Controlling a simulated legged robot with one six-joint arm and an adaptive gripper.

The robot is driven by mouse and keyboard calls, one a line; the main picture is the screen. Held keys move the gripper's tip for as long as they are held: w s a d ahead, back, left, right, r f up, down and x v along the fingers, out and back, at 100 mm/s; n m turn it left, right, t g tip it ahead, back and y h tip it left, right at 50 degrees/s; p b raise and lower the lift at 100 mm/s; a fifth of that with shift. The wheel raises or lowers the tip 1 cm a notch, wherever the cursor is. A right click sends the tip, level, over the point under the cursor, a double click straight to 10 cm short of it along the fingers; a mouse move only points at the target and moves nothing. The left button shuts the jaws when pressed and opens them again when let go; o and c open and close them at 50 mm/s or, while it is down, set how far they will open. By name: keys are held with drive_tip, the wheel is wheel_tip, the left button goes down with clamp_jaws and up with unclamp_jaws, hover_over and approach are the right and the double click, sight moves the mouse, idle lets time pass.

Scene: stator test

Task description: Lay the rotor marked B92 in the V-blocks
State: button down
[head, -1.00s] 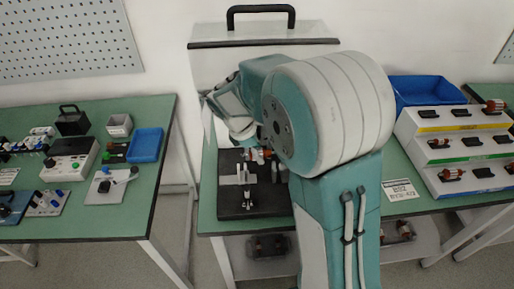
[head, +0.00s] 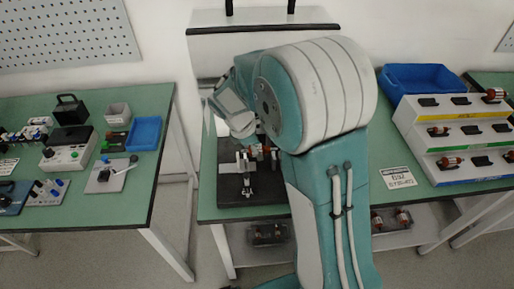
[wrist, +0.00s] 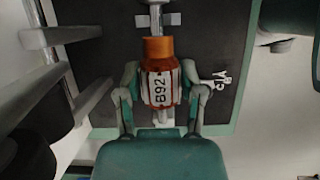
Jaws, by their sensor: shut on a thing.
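The rotor marked B92 (wrist: 160,85), with an orange-brown winding and a pale label, is between the fingers of my gripper (wrist: 160,98) in the wrist view. The gripper is shut on it. Its shaft points up the picture, its upper end over a small grey block (wrist: 172,19) on the dark plate (wrist: 215,45). I cannot tell whether the shaft touches the block. In the head view, the rotor (head: 258,150) shows partly behind my arm, beside the grey uprights of the test stand (head: 243,165).
A stepped rack (head: 440,135) with several rotors and a blue bin (head: 425,82) stand on the right of the bench. A printed card (head: 398,178) lies in front. A separate left table (head: 130,190) carries boxes and tools. A lower shelf (head: 405,238) holds more rotors.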

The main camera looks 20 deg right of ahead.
drive_tip(key=shift+f, duration=1.25)
idle(0.5)
drive_tip(key=shift+c, duration=0.7)
unclamp_jaws()
